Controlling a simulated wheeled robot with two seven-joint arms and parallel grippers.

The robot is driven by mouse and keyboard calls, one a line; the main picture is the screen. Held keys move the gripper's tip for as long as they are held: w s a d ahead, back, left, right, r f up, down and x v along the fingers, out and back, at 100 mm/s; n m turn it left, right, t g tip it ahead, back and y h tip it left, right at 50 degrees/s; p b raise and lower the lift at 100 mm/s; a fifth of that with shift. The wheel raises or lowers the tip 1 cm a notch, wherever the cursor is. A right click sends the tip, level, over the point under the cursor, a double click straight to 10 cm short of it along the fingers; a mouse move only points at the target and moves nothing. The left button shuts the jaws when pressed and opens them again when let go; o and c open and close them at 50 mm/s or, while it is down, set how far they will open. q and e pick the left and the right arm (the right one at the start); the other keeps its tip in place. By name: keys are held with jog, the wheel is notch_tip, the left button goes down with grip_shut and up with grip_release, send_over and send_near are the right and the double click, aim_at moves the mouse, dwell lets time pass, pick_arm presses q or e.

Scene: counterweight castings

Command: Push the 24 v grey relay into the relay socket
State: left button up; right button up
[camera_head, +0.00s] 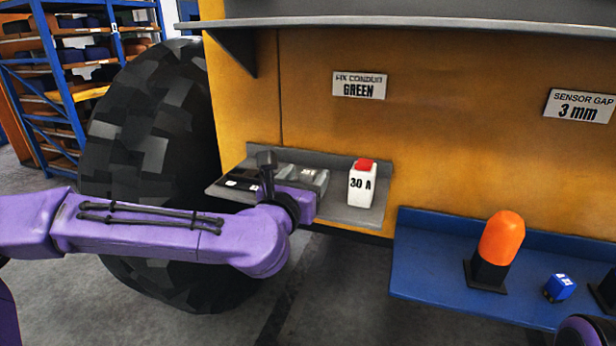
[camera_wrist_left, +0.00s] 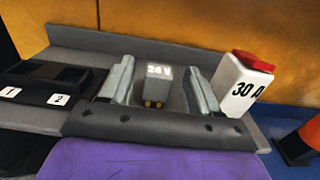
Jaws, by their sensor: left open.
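The grey relay (camera_wrist_left: 157,86), marked 24 V with brass-coloured pins facing my wrist, is on the grey shelf (camera_head: 365,216). My left gripper (camera_wrist_left: 159,76) is open, with one finger on each side of the relay and a visible gap on both sides. In the head view my left gripper (camera_head: 308,178) reaches over the shelf, and my wrist partly hides the relay there. A black socket block (camera_wrist_left: 45,80) with tags 1 and 2 lies left of the gripper; I take it as the relay socket. It also shows in the head view (camera_head: 240,180).
A white 30 A block (camera_head: 361,186) with a red top stands close right of the left gripper. A blue shelf (camera_head: 430,275) holds an orange beacon (camera_head: 501,240) and a small blue cube (camera_head: 559,288). A grey ledge (camera_head: 420,22) runs overhead. A large tyre (camera_head: 150,150) stands left.

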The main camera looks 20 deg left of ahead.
pick_arm(q)
jog(key=c, duration=1.1)
jog(key=shift+c, duration=0.2)
